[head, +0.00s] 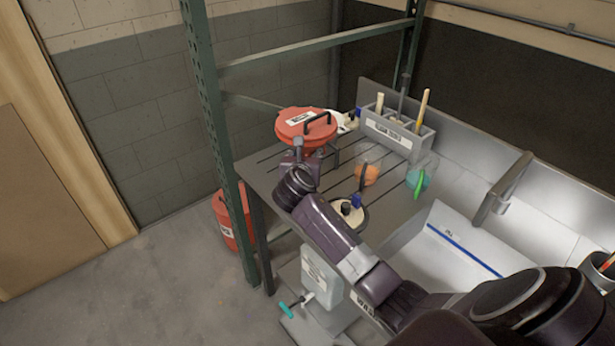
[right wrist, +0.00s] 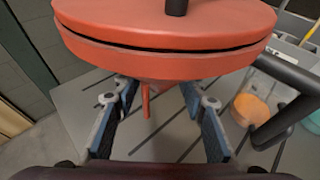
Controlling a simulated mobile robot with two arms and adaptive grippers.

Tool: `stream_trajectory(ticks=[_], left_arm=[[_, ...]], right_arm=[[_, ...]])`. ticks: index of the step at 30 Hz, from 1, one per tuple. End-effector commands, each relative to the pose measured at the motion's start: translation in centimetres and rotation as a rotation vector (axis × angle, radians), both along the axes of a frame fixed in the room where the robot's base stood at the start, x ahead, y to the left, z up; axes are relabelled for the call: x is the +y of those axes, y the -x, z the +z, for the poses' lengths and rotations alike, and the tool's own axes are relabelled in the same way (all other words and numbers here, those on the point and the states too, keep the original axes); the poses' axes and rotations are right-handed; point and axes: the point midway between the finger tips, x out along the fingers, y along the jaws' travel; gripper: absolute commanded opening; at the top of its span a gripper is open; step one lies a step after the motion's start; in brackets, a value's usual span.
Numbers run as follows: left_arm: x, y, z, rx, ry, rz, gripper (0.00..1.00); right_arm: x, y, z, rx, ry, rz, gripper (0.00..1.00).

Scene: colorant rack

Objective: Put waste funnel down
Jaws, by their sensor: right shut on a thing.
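The waste funnel (head: 306,127) is red and round, with a flat lid, a white label and a black handle. It is at the far left part of the grey slatted table (head: 262,178), roughly level. In the right wrist view the funnel (right wrist: 165,45) fills the top, its narrow lower part between my fingers. My right gripper (right wrist: 160,98) is shut on the funnel below its rim; in the head view the gripper (head: 300,160) is partly hidden by my wrist. I cannot tell whether the funnel touches anything beneath it. My left gripper is not in view.
A grey tool holder (head: 397,135) stands behind. An orange-filled beaker (head: 367,175) and a teal-filled beaker (head: 418,180) stand to the right, before a sink (head: 450,245). A green rack post (head: 222,150) rises at the left. A red can (head: 230,222) is on the floor.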

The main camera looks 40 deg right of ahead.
Motion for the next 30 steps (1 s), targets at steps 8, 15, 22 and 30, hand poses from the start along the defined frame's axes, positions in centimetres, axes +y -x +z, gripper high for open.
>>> stream_trajectory(ticks=[8,15,22,30], left_arm=[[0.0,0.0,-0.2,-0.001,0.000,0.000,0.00],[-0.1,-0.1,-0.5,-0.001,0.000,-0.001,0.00],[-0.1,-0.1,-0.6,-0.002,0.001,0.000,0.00],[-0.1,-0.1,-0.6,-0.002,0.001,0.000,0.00]], right_arm=[[-0.1,-0.1,-3.9,-0.004,0.003,-0.001,0.03],[0.0,0.0,-7.2,-0.001,0.002,-0.001,0.03],[0.0,-0.1,-8.3,-0.005,0.002,0.001,0.03],[0.0,-0.1,-8.6,-0.004,0.002,0.000,0.03]])
